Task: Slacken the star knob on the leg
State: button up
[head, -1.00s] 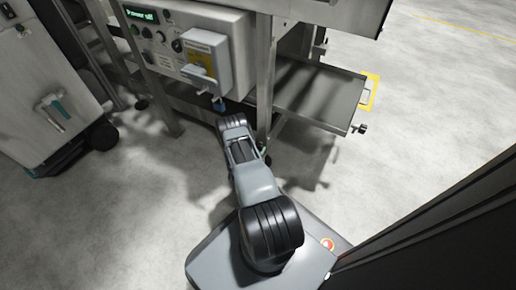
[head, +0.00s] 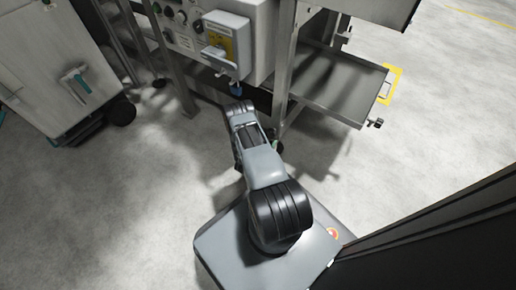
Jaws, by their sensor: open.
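The steel frame leg (head: 287,65) stands upright just beyond my arm, right of the control box. I cannot make out a star knob on this leg; my arm covers part of its lower end. A small dark knob (head: 376,123) sticks out at the right front corner of the steel tray, but I cannot tell whether it is star-shaped. My arm reaches forward toward the foot of the leg.
The control box (head: 262,42) with a grey and yellow switch unit (head: 223,46) overhangs the far end of my arm. The steel tray (head: 335,85) juts out to the right. A grey cabinet on wheels (head: 55,75) stands at left. Floor between is clear.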

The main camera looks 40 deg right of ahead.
jog(key=p+v, duration=0.2)
jog(key=v, duration=0.8)
